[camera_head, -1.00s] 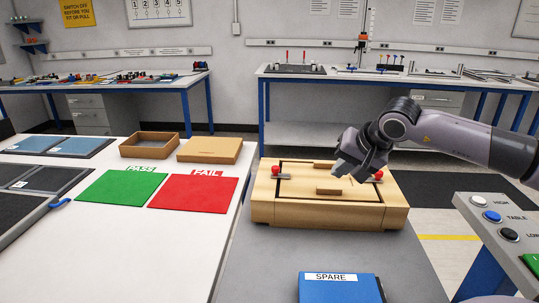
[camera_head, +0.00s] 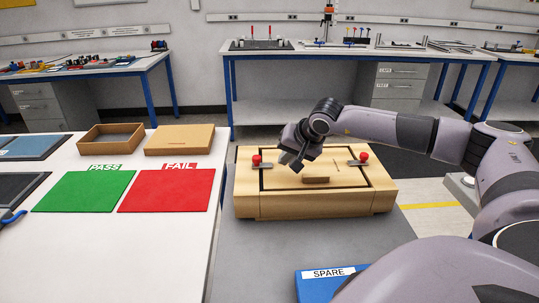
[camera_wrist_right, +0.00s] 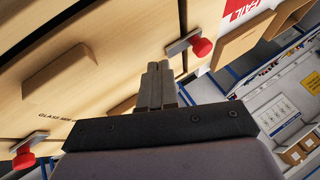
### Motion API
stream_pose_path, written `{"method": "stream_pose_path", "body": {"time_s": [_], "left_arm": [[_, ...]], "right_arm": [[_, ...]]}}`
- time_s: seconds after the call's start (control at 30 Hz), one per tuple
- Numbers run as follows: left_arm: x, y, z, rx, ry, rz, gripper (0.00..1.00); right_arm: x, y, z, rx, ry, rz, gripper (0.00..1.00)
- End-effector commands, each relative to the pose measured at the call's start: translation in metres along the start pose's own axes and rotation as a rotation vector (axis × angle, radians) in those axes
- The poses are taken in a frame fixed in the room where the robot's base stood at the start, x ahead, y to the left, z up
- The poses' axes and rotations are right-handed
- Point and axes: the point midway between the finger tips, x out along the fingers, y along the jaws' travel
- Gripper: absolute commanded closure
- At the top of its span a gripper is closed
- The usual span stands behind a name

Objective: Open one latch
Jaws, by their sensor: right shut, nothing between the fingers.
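A light wooden box (camera_head: 315,205) with a lid panel stands on the grey surface. Its left latch, a metal bar with a red knob (camera_head: 256,160), and its right latch with a red knob (camera_head: 362,156) lie across the lid's side seams. My right gripper (camera_head: 297,167) is over the lid between the latches, nearer the left one, shut and empty. In the right wrist view its closed fingertips (camera_wrist_right: 157,72) point at the lid, apart from the left latch's knob (camera_wrist_right: 200,47); the right latch's knob (camera_wrist_right: 23,160) is farther off. My left gripper is out of view.
A wooden handle block (camera_head: 316,180) rises from the lid. A blue SPARE bin (camera_head: 320,285) is in front. The white table at left bears a green PASS mat (camera_head: 85,190), a red FAIL mat (camera_head: 167,190), an open cardboard tray (camera_head: 110,140) and a closed box (camera_head: 180,140).

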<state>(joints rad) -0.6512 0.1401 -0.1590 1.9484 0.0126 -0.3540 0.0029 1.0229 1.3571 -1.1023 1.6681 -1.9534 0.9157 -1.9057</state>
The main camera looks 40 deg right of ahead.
Motion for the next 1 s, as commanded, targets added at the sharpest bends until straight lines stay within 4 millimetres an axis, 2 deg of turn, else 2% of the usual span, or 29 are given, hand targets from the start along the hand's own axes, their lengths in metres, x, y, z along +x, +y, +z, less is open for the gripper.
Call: {"method": "stream_pose_path", "body": {"time_s": [0.03,0.3,0.83,1.0], "left_arm": [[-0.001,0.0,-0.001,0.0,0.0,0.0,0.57],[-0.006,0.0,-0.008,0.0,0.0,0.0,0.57],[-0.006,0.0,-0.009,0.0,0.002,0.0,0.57],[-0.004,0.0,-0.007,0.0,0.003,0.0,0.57]], "right_arm": [[0.01,-0.001,0.001,0.001,-0.002,-0.001,1.0],[0.023,-0.029,-0.001,-0.001,0.0,-0.002,1.0],[0.028,-0.036,0.0,0.0,0.0,0.0,1.0],[0.036,-0.052,0.005,-0.004,-0.001,-0.005,1.0]]}}
